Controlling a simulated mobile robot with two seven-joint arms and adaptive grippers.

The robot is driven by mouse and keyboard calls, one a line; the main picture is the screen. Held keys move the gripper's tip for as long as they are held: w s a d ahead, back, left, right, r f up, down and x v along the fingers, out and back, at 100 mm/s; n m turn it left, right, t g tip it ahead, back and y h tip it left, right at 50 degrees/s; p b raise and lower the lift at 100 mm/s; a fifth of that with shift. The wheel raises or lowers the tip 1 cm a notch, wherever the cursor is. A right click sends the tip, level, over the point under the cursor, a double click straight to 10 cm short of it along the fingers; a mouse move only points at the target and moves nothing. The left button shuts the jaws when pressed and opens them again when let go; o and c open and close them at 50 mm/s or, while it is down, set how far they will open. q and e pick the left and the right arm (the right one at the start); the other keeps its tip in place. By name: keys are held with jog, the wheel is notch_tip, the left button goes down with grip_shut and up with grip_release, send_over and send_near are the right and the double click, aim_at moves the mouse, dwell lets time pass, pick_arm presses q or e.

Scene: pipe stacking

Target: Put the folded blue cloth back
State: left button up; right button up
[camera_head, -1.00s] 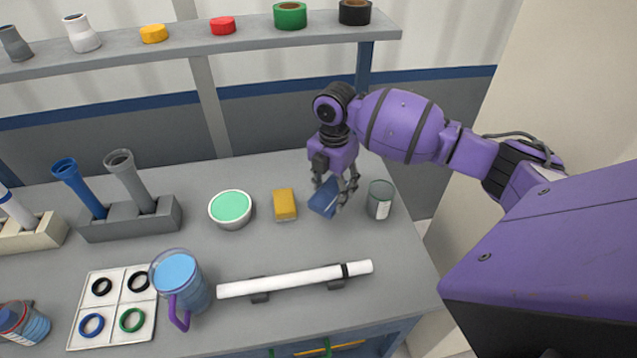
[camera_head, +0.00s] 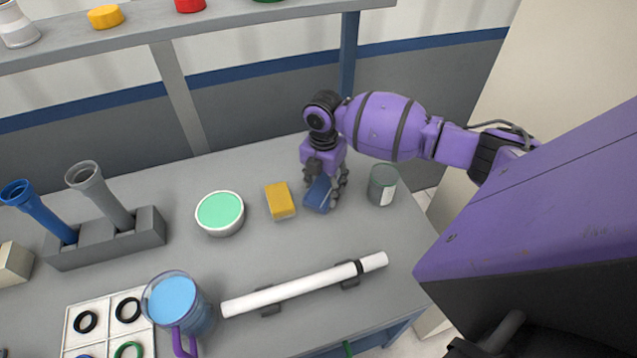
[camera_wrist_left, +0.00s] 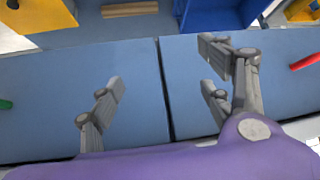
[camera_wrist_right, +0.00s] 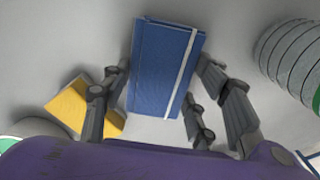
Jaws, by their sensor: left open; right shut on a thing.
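The folded blue cloth (camera_head: 317,195) is on the grey table toward the back right, between a yellow sponge-like block and a grey can. In the right wrist view it is a flat blue rectangle (camera_wrist_right: 160,65) with a pale stripe near one edge. My right gripper (camera_head: 326,192) is shut on it, with fingers on both sides. Whether the cloth touches the table is hard to tell. My left gripper (camera_wrist_left: 161,78) is open and empty in the left wrist view, over blue drawer-like fronts; it is outside the head view.
The yellow block (camera_head: 280,201) is close left of the cloth, the can (camera_head: 383,185) close right. A bowl with a green top (camera_head: 220,212), a blue-filled pitcher (camera_head: 180,305) and a white pipe on supports (camera_head: 305,285) stand nearby. Table in front of the cloth is clear.

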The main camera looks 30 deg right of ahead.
aim_at(324, 186)
jog(key=shift+w+d+r, duration=0.1)
jog(key=shift+w+d, duration=0.05)
jog(key=shift+d, duration=0.05)
jog(key=shift+w+f, duration=0.1)
jog(key=shift+f, duration=0.15)
jog(key=o, duration=1.1)
jog(key=shift+r, duration=0.15)
notch_tip(324, 186, up, 12)
jog(key=shift+r, duration=0.15)
